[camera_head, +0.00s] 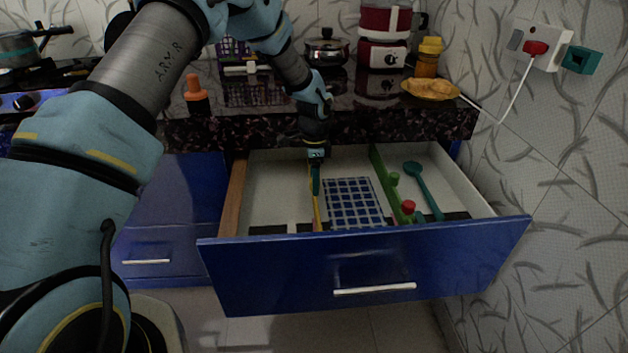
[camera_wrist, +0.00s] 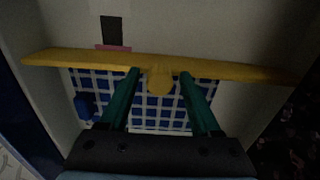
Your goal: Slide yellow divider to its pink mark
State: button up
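The yellow divider (camera_head: 317,212) stands in the open drawer, left of the blue-and-white grid. In the wrist view, the yellow divider (camera_wrist: 90,61) runs across the picture with a rounded yellow knob (camera_wrist: 160,81) at its middle. My gripper (camera_head: 316,188) is lowered into the drawer over the divider. In the wrist view the green fingers of my gripper (camera_wrist: 160,75) are apart, one on each side of the knob, with gaps showing. The pink mark (camera_wrist: 113,48) lies just beyond the divider's far edge, by a black strip; the divider may cover part of it.
The drawer (camera_head: 365,265) also holds a blue-and-white grid (camera_head: 353,204), a green divider (camera_head: 386,180) with a red knob (camera_head: 409,206), and a teal spoon (camera_head: 423,188). The drawer floor left of the yellow divider is mostly clear. The counter edge rises behind.

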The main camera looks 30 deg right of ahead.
notch_tip(320, 180, up, 11)
jog(key=b, duration=0.1)
dwell(0.6)
jog(key=shift+f, duration=0.1)
jog(key=w+a+r+n+p, duration=0.1)
jog(key=a+r+n, duration=0.25)
jog(key=a, duration=0.45)
jog(key=w+a+r+n, duration=0.15)
jog(key=a+n, duration=0.25)
jog(key=a, duration=0.4)
jog(key=a+r+n+p, duration=0.1)
jog(key=a+r+n, duration=0.2)
jog(key=a, duration=0.5)
jog(key=s+a+r+n, duration=0.1)
jog(key=s+a+n, duration=0.2)
jog(key=a, duration=0.3)
jog(key=s+a+r+n+t+p, duration=0.1)
jog(key=s+a+n, duration=0.3)
jog(key=a, duration=0.2)
jog(key=s+a+r+n+p, duration=0.1)
jog(key=s+a+n, duration=0.2)
jog(key=a, duration=0.3)
jog(key=shift+s+a+r+n+t, duration=0.15)
jog(key=shift+a+r+n+t, duration=0.2)
jog(key=shift+n, duration=0.4)
jog(key=shift+f, duration=0.1)
